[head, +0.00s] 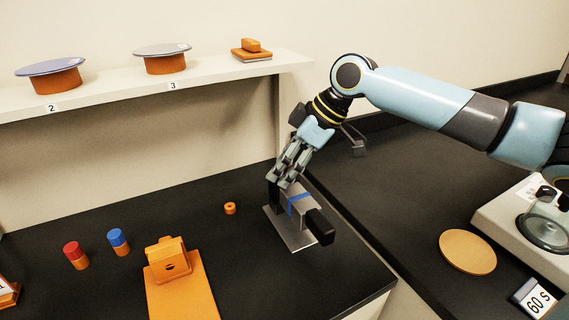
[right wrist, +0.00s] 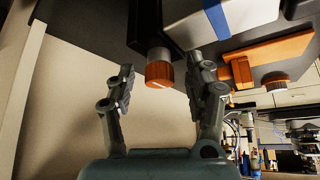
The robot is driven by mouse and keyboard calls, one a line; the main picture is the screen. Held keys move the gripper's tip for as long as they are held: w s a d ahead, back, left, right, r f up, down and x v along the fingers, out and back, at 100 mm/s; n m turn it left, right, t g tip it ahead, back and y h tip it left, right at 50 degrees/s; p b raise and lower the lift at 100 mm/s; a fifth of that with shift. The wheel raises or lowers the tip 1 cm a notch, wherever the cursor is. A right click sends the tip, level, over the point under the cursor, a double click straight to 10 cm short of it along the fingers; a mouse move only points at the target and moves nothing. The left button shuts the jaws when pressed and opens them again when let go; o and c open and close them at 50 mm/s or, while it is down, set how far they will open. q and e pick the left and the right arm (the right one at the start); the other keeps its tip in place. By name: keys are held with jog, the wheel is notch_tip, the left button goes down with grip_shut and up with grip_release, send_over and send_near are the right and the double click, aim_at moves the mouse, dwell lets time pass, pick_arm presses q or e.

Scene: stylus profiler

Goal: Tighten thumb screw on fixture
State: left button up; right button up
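In the right wrist view an orange ridged thumb screw (right wrist: 159,74) with a grey collar sticks out of a black post (right wrist: 145,22) of the fixture. My right gripper (right wrist: 163,70) is open, one finger on each side of the screw, with a gap visible on both sides. In the head view the fixture (head: 298,230) has a metal base plate and carries a grey block with a blue band (head: 299,203). My right gripper (head: 284,179) reaches down to its far end there, and its fingers hide the screw. My left gripper is not in view.
An orange bracket on a plate (head: 185,293), a small orange ring (head: 230,208), and red-topped (head: 74,256) and blue-topped (head: 118,242) cylinders stand left of the fixture. A shelf (head: 105,99) runs behind. The bench's front edge lies just in front of the fixture.

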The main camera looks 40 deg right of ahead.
grip_shut()
jog(key=shift+o, duration=0.2)
grip_release()
